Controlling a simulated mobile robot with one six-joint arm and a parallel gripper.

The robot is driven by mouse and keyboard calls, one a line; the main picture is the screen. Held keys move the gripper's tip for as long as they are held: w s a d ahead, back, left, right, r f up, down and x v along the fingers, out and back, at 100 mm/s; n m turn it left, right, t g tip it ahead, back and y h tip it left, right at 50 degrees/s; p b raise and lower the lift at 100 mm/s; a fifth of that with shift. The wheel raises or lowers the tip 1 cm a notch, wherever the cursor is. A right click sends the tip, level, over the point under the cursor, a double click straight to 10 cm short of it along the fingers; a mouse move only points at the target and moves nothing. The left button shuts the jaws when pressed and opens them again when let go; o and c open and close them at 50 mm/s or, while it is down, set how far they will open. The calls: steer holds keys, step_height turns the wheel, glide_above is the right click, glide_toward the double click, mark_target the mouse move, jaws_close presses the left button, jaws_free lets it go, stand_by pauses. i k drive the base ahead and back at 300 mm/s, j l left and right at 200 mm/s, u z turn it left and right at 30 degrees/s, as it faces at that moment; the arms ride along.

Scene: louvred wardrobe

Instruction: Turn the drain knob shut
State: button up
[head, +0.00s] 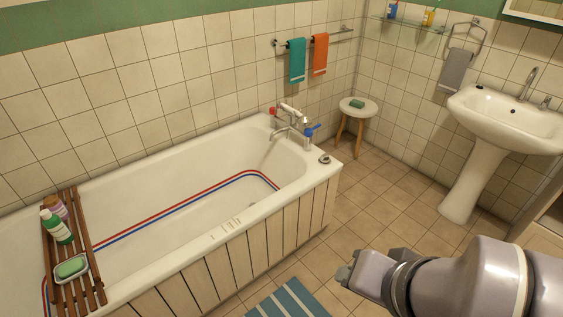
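A small round metal knob (324,159) with a dark centre sits on the near right corner of the bathtub rim (322,178); it looks like the drain knob, but its turned position is too small to tell. The tap (290,112) with red and blue handles stands just behind it to the left. The tub looks empty, with red and blue lines along its inside. My gripper (345,272) is at the lower right, over the floor, well apart from the knob and nearer the camera. Its fingers are small and seen from behind, so their opening is unclear.
A wooden rack (76,262) with bottles and soap lies across the tub's left end. A stool (358,108) stands beyond the tub's right end, a pedestal sink (475,165) at the right. A striped mat (288,302) lies in front. The tiled floor between tub and sink is clear.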

mark_target(325, 157)
steer(key=i+l+u, duration=0.4)
steer(key=i, duration=0.3)
steer(key=i+l+u, duration=0.45)
steer(key=i, duration=0.2)
steer(key=i+l+u, duration=0.4)
steer(key=i+l, duration=0.2)
